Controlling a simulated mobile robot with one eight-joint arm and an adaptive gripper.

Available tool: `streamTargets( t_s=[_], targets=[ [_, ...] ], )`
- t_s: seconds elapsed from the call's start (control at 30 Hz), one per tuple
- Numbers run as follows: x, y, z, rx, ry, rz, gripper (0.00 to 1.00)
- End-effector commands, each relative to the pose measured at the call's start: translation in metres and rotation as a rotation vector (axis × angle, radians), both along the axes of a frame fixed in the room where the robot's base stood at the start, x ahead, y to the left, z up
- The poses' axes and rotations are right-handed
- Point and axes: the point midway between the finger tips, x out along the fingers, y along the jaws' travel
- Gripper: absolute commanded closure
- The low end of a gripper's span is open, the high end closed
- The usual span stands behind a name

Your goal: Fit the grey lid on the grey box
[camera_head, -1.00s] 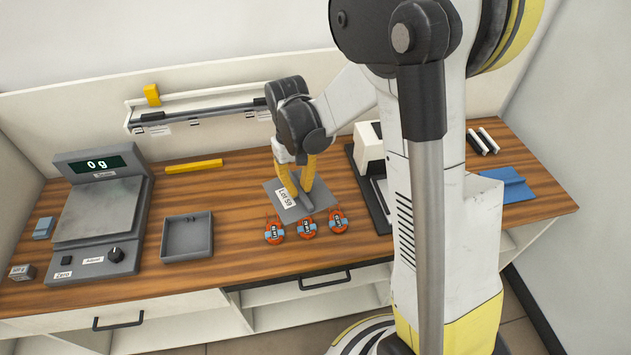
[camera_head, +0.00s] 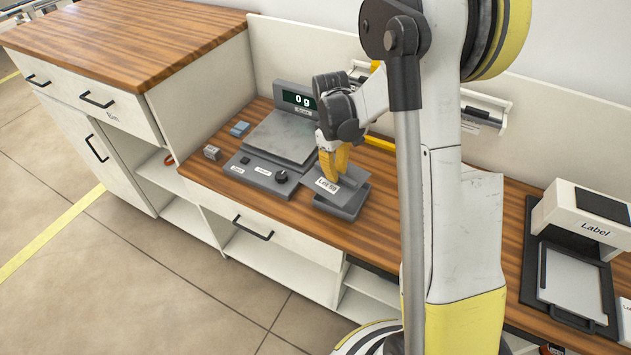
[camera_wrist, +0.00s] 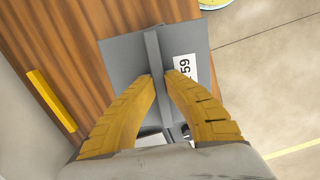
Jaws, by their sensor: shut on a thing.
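The grey lid (camera_head: 346,193) is a flat plate with an upright rib and a white "Lot 59" label. My gripper (camera_head: 331,172) is shut on the rib, with yellow fingers on either side of it. The wrist view shows the lid (camera_wrist: 128,62) under my gripper (camera_wrist: 160,80). The grey box (camera_head: 338,211) stands on the wooden counter to the right of the scale. The lid is over the box and covers most of its opening. I cannot tell whether they touch. The box is hidden in the wrist view.
The scale (camera_head: 284,137), reading 0 g, stands close left of the box. A yellow bar lies behind; it shows in the wrist view (camera_wrist: 51,101). The label printer (camera_head: 582,225) stands far right. The counter's front edge is near the box.

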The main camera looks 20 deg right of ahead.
Motion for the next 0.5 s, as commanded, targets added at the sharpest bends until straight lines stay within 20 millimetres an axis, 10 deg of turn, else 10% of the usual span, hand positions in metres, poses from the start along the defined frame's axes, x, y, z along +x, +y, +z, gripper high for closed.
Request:
streamTargets(
  t_s=[0.2, 0.5],
  targets=[
    [0.006, -0.036, -0.014, -0.004, 0.007, 0.143, 1.00],
    [0.007, -0.041, -0.026, -0.004, 0.010, 0.168, 1.00]
  ],
)
